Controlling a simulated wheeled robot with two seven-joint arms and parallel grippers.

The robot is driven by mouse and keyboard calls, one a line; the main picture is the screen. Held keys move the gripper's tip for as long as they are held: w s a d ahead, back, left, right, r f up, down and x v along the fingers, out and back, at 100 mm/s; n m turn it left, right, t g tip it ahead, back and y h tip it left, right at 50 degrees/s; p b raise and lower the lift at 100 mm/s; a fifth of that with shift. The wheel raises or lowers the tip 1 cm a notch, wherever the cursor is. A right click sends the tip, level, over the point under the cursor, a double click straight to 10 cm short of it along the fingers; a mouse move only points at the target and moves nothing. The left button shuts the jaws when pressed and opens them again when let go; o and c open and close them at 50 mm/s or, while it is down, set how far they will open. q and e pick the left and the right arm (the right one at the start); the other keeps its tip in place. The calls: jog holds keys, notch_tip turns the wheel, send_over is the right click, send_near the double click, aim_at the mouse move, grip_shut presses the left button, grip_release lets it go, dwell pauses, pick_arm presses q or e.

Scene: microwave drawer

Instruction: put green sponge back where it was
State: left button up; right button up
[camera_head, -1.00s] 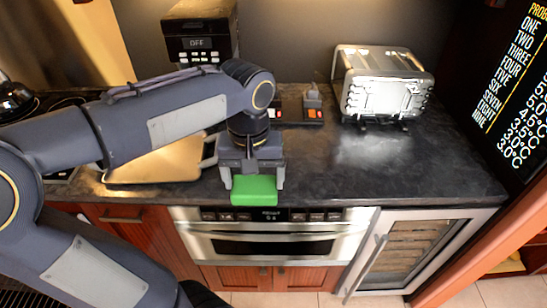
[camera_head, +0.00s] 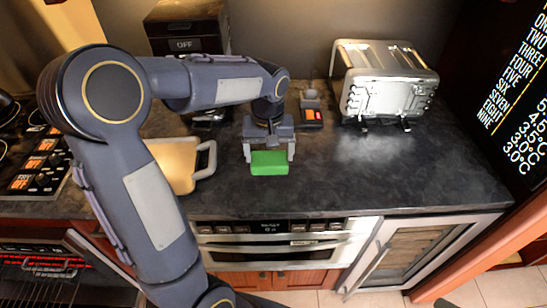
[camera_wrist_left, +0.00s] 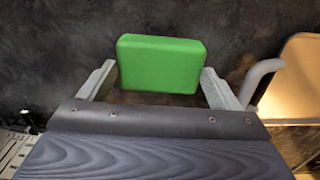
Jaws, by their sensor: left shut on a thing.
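The green sponge (camera_head: 269,163) is a bright rectangular block above the dark countertop in the head view. My left gripper (camera_head: 269,152) is shut on it, with one finger at each end. In the left wrist view the sponge (camera_wrist_left: 160,64) sits between the tips of my left gripper (camera_wrist_left: 160,80), its broad face toward the camera. I cannot tell exactly how high the sponge is above the counter.
A steel toaster (camera_head: 386,84) stands at the back right. A cutting board (camera_head: 174,163) with a grey handle lies left of the gripper. The counter (camera_head: 400,175) right of the sponge is clear. A microwave drawer (camera_head: 278,245) and a glass-door cooler (camera_head: 400,250) are below.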

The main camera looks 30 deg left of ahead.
aim_at(274, 151)
pick_arm(q)
jog(key=w+f, duration=0.2)
jog(key=f, duration=0.1)
jog(key=shift+w+a+f, duration=0.15)
jog(key=shift+w, duration=0.2)
jog(key=shift+f+p, duration=0.3)
jog(key=shift+f, duration=1.2)
jog(key=shift+f, duration=0.15)
jog(key=o, duration=1.7)
